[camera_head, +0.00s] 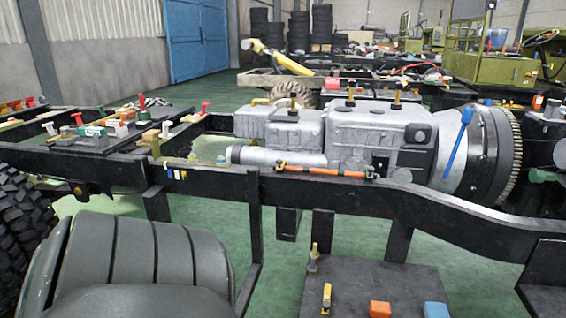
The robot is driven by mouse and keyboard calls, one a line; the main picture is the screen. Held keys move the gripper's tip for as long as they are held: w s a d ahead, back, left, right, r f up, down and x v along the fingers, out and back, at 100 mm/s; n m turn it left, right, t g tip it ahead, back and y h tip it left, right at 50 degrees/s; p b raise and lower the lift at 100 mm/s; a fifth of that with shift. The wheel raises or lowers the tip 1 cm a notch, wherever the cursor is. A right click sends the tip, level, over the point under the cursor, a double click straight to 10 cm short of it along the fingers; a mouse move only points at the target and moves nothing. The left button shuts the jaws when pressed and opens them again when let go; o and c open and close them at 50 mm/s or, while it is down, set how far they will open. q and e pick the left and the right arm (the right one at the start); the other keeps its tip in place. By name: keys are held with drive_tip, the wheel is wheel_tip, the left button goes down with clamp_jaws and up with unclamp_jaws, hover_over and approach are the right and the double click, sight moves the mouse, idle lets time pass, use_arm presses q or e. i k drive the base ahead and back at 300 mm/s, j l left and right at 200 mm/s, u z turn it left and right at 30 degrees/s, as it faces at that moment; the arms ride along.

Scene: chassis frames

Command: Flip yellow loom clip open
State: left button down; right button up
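An orange loom (325,172) runs along the top of the black chassis rail. Neither of my grippers shows.
The black chassis rail (420,210) crosses the view. Behind it stands a grey gearbox (375,130) with a blue lever (458,143). A black plate (350,275) holds orange and blue blocks. A ribbed dark tank (130,265) and a tyre fill the lower left.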

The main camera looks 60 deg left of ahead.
sight(281, 162)
drive_tip(key=k+j+z, duration=0.2)
drive_tip(key=k+j, duration=0.15)
drive_tip(key=k+j+z, duration=0.15)
drive_tip(key=k+j, duration=0.15)
drive_tip(key=k, duration=0.25)
drive_tip(key=k+j, duration=0.2)
drive_tip(key=k, duration=0.15)
drive_tip(key=k+j, duration=0.2)
drive_tip(key=k, duration=0.1)
